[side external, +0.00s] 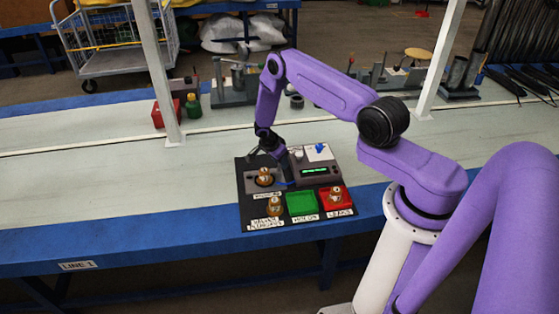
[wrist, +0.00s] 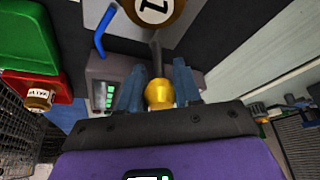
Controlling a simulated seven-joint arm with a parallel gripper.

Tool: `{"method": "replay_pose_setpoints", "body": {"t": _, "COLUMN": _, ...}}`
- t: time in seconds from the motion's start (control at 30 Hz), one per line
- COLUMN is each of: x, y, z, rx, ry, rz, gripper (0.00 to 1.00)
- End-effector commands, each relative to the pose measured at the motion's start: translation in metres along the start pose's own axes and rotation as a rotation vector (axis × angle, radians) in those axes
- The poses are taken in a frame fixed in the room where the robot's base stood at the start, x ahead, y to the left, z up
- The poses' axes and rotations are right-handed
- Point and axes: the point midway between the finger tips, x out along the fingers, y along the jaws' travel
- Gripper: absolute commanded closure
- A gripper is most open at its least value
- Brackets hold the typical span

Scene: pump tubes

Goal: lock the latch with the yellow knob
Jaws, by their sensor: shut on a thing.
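The yellow knob (wrist: 160,94) shows in the wrist view between the two grey-blue fingers of my gripper (wrist: 160,78), which is shut on it. A thin dark rod runs up from the knob in that picture. The knob is hidden in the side view, where my gripper (side external: 284,168) is low over the board, between a brass-brown part (side external: 265,177) at the left and the grey box with a green display (side external: 318,172). A rounded brown part with a numbered white disc (wrist: 155,10) is at the wrist view's top. I cannot tell the latch's position.
A green tray (side external: 301,203) and a red tray (side external: 336,196) holding a brass part are at the board's front, with another brass part (side external: 275,205) to their left. A blue tube (wrist: 103,32) rises near the grey box. White posts (side external: 157,70) stand behind.

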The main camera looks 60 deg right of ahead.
Motion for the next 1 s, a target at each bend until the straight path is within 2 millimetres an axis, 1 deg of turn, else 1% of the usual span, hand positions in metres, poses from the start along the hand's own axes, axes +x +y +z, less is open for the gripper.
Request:
{"method": "replay_pose_setpoints", "body": {"t": 0.03, "x": -0.001, "y": 0.002, "z": 0.007, "rx": -0.006, "ry": -0.005, "rz": 0.002, "gripper": 1.0}}
{"method": "replay_pose_setpoints", "body": {"t": 0.2, "x": -0.001, "y": 0.002, "z": 0.008, "rx": -0.008, "ry": -0.006, "rz": 0.002, "gripper": 1.0}}
{"method": "replay_pose_setpoints", "body": {"t": 0.23, "x": -0.001, "y": 0.002, "z": 0.008, "rx": -0.008, "ry": -0.006, "rz": 0.002, "gripper": 0.6}}
{"method": "replay_pose_setpoints", "body": {"t": 0.27, "x": -0.001, "y": 0.003, "z": 0.008, "rx": -0.009, "ry": -0.006, "rz": 0.002, "gripper": 0.51}}
{"method": "replay_pose_setpoints", "body": {"t": 0.3, "x": -0.001, "y": 0.003, "z": 0.008, "rx": -0.009, "ry": -0.005, "rz": 0.002, "gripper": 0.45}}
{"method": "replay_pose_setpoints", "body": {"t": 0.57, "x": -0.001, "y": 0.002, "z": 0.005, "rx": -0.006, "ry": -0.003, "rz": 0.002, "gripper": 0.45}}
{"method": "replay_pose_setpoints", "body": {"t": 0.67, "x": -0.004, "y": 0.001, "z": 0.004, "rx": -0.005, "ry": -0.003, "rz": 0.001, "gripper": 0.45}}
{"method": "replay_pose_setpoints", "body": {"t": 0.77, "x": -0.013, "y": 0.0, "z": 0.004, "rx": -0.005, "ry": -0.002, "rz": 0.0, "gripper": 0.45}}
{"method": "replay_pose_setpoints", "body": {"t": 0.83, "x": -0.022, "y": 0.0, "z": 0.004, "rx": -0.004, "ry": -0.002, "rz": 0.0, "gripper": 0.45}}
{"method": "replay_pose_setpoints", "body": {"t": 1.0, "x": -0.052, "y": 0.0, "z": 0.004, "rx": -0.004, "ry": -0.002, "rz": -0.002, "gripper": 0.45}}
